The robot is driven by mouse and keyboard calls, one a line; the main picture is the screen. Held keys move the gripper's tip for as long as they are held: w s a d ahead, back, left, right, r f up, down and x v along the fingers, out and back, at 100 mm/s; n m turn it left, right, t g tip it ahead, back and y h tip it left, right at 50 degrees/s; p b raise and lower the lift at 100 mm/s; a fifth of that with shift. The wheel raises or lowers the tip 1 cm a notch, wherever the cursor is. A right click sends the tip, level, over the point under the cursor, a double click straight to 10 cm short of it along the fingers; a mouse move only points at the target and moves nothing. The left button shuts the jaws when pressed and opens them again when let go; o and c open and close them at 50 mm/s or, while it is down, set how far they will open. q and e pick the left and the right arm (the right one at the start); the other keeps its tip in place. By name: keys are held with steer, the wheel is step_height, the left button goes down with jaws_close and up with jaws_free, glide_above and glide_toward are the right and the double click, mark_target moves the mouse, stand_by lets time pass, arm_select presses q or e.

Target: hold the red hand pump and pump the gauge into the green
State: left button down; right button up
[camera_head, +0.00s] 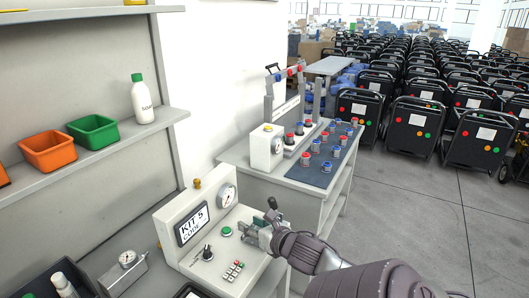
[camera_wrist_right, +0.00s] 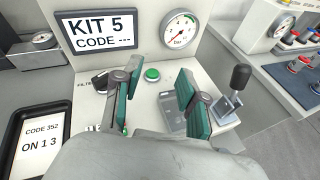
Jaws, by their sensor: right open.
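A grey test console (camera_head: 185,215) carries a round white gauge (camera_head: 226,196), a screen reading "KIT 5 CODE ---" (camera_head: 192,224) and a green button (camera_head: 227,231). The gauge also shows in the right wrist view (camera_wrist_right: 180,30); its needle reading is too small to tell. A lever with a black grip (camera_wrist_right: 240,76) stands at the console's right side, apart from my fingers. I see no clearly red hand pump. My right gripper (camera_head: 262,234) hovers over the console's right part, fingers apart (camera_wrist_right: 161,98), with nothing between them. My left gripper is out of view.
Behind stands a bench (camera_head: 300,178) with a second gauge box and red and blue capped parts. A shelf with bins (camera_head: 93,130) is at left; open floor (camera_head: 420,220) at right.

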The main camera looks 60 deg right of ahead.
steer(key=s+d+r, duration=0.1)
steer(key=s+d+n, duration=0.1)
steer(key=shift+s+d+r+n+h, duration=0.2)
steer(key=shift+d+r+n+h, duration=0.1)
steer(key=shift+r+h, duration=0.1)
steer(key=shift+f, duration=0.1)
steer(key=shift+c, duration=0.4)
